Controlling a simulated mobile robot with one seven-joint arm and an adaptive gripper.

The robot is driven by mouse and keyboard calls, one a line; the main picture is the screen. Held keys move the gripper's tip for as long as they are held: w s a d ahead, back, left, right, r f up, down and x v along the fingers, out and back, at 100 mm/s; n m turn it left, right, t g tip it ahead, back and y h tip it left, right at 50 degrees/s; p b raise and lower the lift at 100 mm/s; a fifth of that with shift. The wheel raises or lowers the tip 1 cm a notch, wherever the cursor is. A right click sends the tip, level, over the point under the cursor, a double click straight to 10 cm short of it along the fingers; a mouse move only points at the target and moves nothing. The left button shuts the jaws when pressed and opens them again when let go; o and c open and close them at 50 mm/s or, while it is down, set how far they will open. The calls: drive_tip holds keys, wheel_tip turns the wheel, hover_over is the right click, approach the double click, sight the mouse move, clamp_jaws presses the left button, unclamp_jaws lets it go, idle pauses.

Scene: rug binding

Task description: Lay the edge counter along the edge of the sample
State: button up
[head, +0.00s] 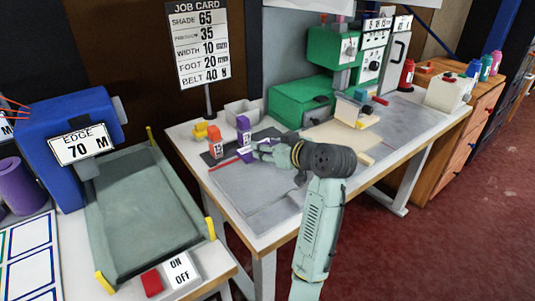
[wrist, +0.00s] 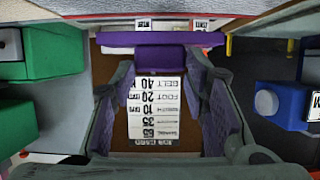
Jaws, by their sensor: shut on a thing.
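My gripper (head: 258,149) is over the left end of the grey-topped bench, beside an upright purple block (head: 243,130) with a white label. In the wrist view, a purple block (wrist: 158,54) lies across my fingertips, and my gripper (wrist: 160,78) is shut on it. Its lower part is partly hidden by the fingers in the head view. An orange block (head: 215,141) labelled 15 stands just left. I cannot tell for certain which piece is the edge counter. A flat beige piece (head: 332,134), possibly the sample, lies right of my gripper.
A blue machine (head: 70,125) with an EDGE 70 M sign and a long tray (head: 145,215) stands left. A green machine (head: 300,102) stands at the bench's back. A job card (head: 200,45) rises behind. The bench's grey front area (head: 262,198) is clear.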

drive_tip(key=shift+f+p, duration=0.45)
drive_tip(key=shift+f, duration=1.3)
drive_tip(key=shift+f, duration=0.2)
drive_tip(key=o, duration=1.2)
drive_tip(key=shift+r, duration=0.2)
drive_tip(key=b+v, duration=0.2)
drive_tip(key=v, duration=1)
drive_tip(key=shift+w, duration=0.1)
